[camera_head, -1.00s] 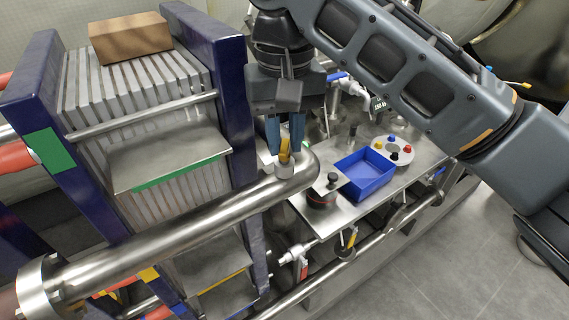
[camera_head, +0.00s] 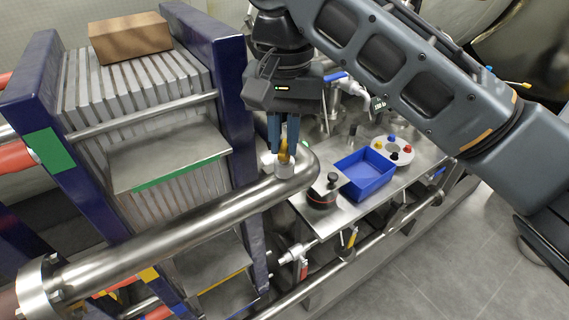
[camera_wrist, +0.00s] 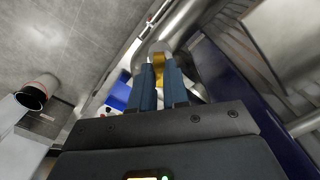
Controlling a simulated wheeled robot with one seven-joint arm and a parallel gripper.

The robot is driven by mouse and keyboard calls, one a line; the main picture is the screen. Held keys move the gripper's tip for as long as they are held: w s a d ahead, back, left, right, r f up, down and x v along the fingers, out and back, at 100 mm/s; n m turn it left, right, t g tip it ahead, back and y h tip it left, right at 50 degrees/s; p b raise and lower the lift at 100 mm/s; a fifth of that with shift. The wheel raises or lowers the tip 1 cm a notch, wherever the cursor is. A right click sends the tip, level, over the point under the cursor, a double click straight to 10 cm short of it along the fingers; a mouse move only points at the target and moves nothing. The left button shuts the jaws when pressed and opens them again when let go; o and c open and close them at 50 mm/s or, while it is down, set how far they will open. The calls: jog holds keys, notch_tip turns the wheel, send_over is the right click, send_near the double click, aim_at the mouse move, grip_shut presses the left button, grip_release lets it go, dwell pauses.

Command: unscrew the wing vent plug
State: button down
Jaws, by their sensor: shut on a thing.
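The wing vent plug (camera_head: 285,153) is a small brass-yellow piece on a short pale stub at the top of the steel pipe's elbow (camera_head: 300,172). My gripper (camera_head: 283,148) points down from above, its blue fingers shut on the plug. In the wrist view the plug (camera_wrist: 160,66) shows as a yellow strip between the two fingertips (camera_wrist: 158,72). The fingers partly cover it, so I cannot see its thread or whether it is loose.
A blue tray (camera_head: 365,176) sits on the steel bench to the right, with a white disc holding coloured knobs (camera_head: 392,150) behind it. A dark round knob (camera_head: 323,190) stands near the elbow. The plate stack's dark blue frame (camera_head: 222,90) rises close to my gripper's left.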

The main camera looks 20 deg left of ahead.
aim_at(284, 146)
jog(key=shift+r, duration=0.15)
dwell(0.3)
jog(key=shift+r, duration=1.95)
